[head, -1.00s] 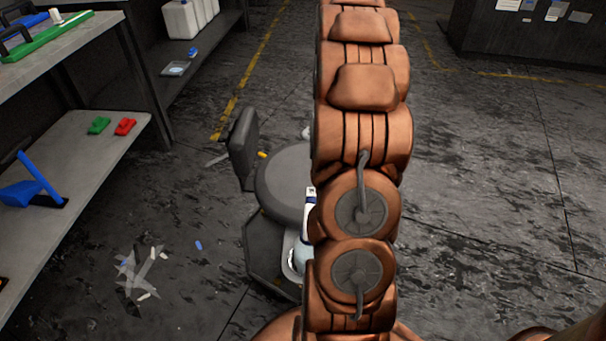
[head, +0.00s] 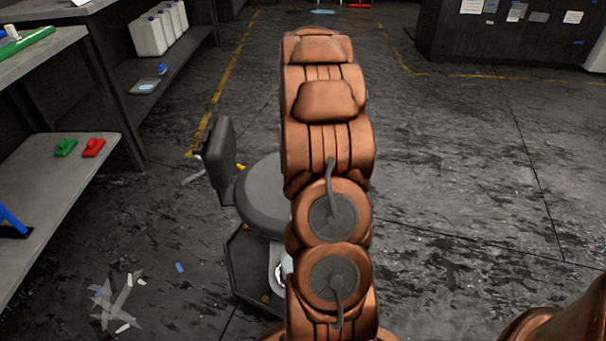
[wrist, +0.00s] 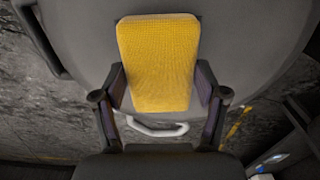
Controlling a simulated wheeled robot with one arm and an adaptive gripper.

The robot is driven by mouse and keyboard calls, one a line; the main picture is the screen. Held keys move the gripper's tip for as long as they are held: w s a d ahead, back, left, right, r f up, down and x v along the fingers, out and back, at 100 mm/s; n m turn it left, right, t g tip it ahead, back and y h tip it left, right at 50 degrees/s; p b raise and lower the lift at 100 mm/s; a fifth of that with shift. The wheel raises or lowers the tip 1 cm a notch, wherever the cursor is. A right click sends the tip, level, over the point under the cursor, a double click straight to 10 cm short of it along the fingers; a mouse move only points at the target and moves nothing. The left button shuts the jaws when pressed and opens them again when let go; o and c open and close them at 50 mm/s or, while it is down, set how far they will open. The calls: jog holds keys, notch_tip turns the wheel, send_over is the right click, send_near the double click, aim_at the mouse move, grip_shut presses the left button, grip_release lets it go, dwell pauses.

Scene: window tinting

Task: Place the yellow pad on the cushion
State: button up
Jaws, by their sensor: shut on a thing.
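The yellow pad (wrist: 158,55) shows in the wrist view, with the fingers of my gripper (wrist: 161,85) on its left and right sides, shut on it. Behind the pad is the dark grey round cushion (wrist: 225,45); I cannot tell whether the pad touches it. In the head view the cushion (head: 262,195) is the top of a stool with a backrest (head: 220,155). My copper arm covers the cushion's right side and hides my gripper and the pad there.
A shelf (head: 60,180) on the left holds a green and a red clamp (head: 93,147). White canisters (head: 150,35) stand on a farther shelf. Scraps (head: 118,300) litter the floor left of the stool. The floor on the right (head: 470,200) is clear.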

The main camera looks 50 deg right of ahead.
jog(key=shift+f, duration=1.2)
jog(key=o, duration=1.1)
jog(key=shift+f, duration=0.1)
jog(key=shift+o, duration=0.2)
